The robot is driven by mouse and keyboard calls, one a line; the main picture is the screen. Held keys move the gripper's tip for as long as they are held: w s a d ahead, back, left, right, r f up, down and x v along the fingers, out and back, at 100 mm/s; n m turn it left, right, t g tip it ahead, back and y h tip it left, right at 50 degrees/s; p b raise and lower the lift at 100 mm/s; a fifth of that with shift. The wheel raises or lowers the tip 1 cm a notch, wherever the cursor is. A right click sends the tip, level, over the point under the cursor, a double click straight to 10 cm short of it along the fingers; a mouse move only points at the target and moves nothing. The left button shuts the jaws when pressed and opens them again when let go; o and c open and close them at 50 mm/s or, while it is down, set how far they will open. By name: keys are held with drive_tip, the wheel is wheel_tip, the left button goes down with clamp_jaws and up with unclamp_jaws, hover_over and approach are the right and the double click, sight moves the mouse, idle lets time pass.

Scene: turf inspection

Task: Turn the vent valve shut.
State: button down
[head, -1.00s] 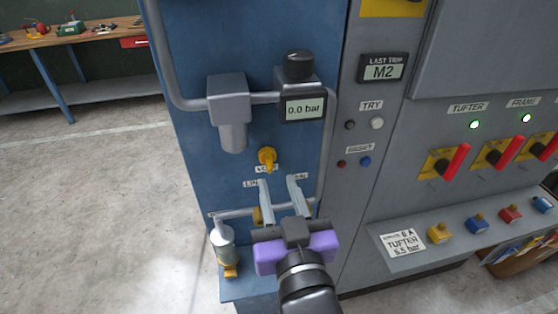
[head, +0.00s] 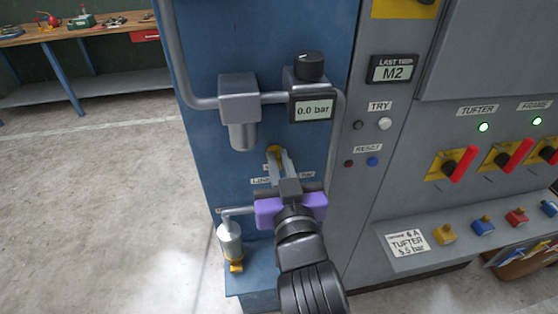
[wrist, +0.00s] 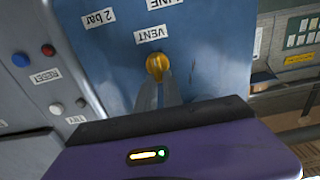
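The vent valve is a small yellow knob (head: 274,153) on the blue panel, above the line labels. In the wrist view, which is upside down, the yellow knob (wrist: 157,65) sits beside the VENT label (wrist: 152,34). My gripper (head: 279,158) reaches up to it from below, its two grey fingers drawn close together. The knob's lower part is hidden by the fingers in the head view.
A pressure gauge (head: 313,109) reading 0.0 bar and a grey filter (head: 239,100) stick out above the valve on grey piping. A bottle-like fitting (head: 229,241) hangs lower left. Red switch handles (head: 463,164) are at right. Open floor lies left.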

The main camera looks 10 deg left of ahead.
drive_tip(key=shift+n, duration=0.3)
drive_tip(key=n+p, duration=0.1)
drive_tip(key=n, duration=0.1)
drive_tip(key=n+p, duration=0.1)
drive_tip(key=shift+s+a+n+p, duration=0.1)
drive_tip(key=shift+a+n+p, duration=0.2)
drive_tip(key=shift+n, duration=0.1)
drive_tip(key=n+p, duration=0.2)
drive_tip(key=n, duration=0.1)
drive_tip(key=n+p, duration=0.1)
drive_tip(key=n, duration=0.1)
drive_tip(key=shift+s+a+f, duration=0.15)
drive_tip(key=shift+a+f, duration=0.05)
drive_tip(key=shift+a, duration=0.15)
drive_tip(key=n+p, duration=0.1)
drive_tip(key=n, duration=0.2)
drive_tip(key=n+p, duration=0.1)
drive_tip(key=shift+a+f+n+p, duration=0.15)
drive_tip(key=shift+f+n+p, duration=0.15)
drive_tip(key=shift+n+p, duration=0.1)
drive_tip(key=shift+a+f+n+p, duration=0.15)
drive_tip(key=shift+n+p, duration=0.15)
drive_tip(key=shift+n, duration=0.35)
drive_tip(key=shift+d+f+n+p, duration=0.15)
drive_tip(key=shift+n+p, duration=0.1)
drive_tip(key=shift+n, duration=0.35)
drive_tip(key=shift+a+f+n+p, duration=0.15)
drive_tip(key=shift+n+p, duration=0.15)
drive_tip(key=shift+n, duration=0.35)
